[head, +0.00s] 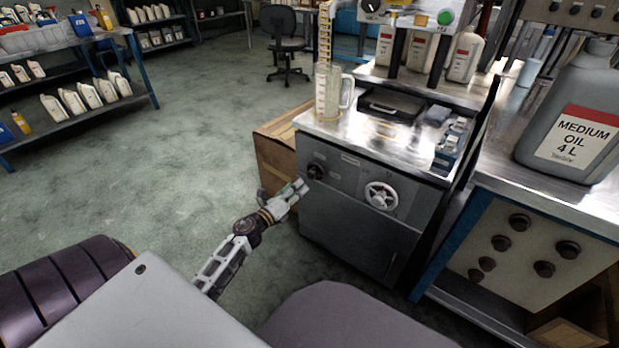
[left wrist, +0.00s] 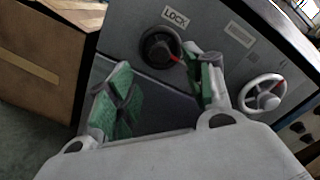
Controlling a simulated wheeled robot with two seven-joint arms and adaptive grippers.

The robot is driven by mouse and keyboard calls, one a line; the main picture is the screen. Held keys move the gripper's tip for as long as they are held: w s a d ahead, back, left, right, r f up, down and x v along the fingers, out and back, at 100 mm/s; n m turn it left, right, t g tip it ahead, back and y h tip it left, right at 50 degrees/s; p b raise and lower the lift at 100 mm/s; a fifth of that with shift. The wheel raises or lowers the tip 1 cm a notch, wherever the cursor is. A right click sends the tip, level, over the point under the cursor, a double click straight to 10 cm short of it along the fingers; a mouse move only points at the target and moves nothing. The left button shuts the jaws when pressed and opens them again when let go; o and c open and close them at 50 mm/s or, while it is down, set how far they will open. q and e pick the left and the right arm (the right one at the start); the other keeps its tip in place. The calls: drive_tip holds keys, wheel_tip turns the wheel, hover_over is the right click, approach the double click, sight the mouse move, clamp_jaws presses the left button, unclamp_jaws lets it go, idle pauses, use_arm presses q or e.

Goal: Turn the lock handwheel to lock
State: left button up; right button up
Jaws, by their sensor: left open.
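The lock handwheel (left wrist: 160,47) is a small black wheel with a red mark, below a white LOCK label (left wrist: 175,17), on the grey cabinet front. In the head view the handwheel (head: 316,171) sits at the cabinet's upper left. My left gripper (head: 303,188) is just below and left of it. In the left wrist view the left gripper (left wrist: 160,90) is open, with green pads on both fingers. Its right finger appears close to the handwheel's lower right edge; I cannot tell whether they touch. Nothing is between the fingers. My right gripper is not seen.
A white handwheel (head: 381,196) is to the right on the same cabinet front. A cardboard box (head: 276,165) stands left of the cabinet. A clear measuring jug (head: 328,95) stands on the cabinet top (head: 366,147). The floor (head: 190,140) to the left is free.

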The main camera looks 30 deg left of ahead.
sight(310, 176)
use_arm(q)
drive_tip(key=shift+w+d+b, duration=0.1)
drive_tip(key=shift+w+b, duration=0.2)
drive_tip(key=shift+w, duration=2.35)
drive_tip(key=shift+w+d, duration=0.1)
drive_tip(key=shift+w, duration=1.75)
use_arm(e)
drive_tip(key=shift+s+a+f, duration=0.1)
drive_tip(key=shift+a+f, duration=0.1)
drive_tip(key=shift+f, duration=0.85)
use_arm(q)
drive_tip(key=c, duration=1)
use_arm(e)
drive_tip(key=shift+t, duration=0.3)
